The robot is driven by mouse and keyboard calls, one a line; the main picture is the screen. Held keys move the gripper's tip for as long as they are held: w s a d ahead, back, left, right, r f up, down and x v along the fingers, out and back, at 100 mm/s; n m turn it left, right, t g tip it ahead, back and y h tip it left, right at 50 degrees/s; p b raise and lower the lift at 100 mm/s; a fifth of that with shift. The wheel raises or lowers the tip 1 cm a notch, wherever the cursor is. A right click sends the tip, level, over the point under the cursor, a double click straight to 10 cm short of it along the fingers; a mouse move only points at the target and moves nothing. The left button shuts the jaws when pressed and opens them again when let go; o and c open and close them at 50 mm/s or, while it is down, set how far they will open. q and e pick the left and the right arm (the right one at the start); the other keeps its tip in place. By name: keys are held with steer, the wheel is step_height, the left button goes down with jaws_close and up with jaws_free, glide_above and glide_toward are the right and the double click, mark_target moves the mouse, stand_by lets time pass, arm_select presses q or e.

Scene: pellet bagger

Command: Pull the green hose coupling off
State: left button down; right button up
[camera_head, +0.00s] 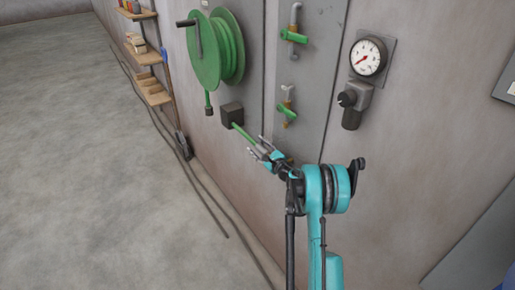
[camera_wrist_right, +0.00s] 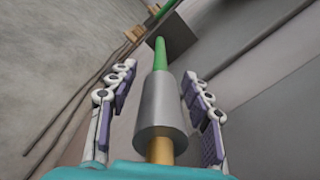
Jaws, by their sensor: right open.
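The hose coupling shows in the right wrist view as a grey metal cylinder (camera_wrist_right: 160,108), with the green hose (camera_wrist_right: 160,54) at its far end and a brass piece (camera_wrist_right: 160,151) at its near end. In the head view the green hose (camera_head: 242,133) runs from a dark wall box to my right gripper (camera_head: 258,148). The right gripper (camera_wrist_right: 157,80) is open, its fingers on either side of the coupling with gaps visible on both sides. In the head view the gripper largely hides the coupling. My left gripper is not in view.
A green hose reel (camera_head: 209,60) hangs on the wall above the dark box (camera_head: 231,114). Green-handled valves (camera_head: 293,37) and a pressure gauge (camera_head: 368,57) are to its right. Wooden shelves (camera_head: 148,80) stand at left. The floor (camera_head: 90,180) at left is mostly clear.

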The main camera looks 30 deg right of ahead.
jaws_close()
steer(key=shift+w, duration=0.1)
steer(key=shift+w+a+r, duration=0.1)
steer(key=shift+w+a, duration=0.05)
steer(key=shift+w, duration=2.15)
jaws_free()
steer(key=shift+w, duration=0.1)
steer(key=shift+a, duration=0.1)
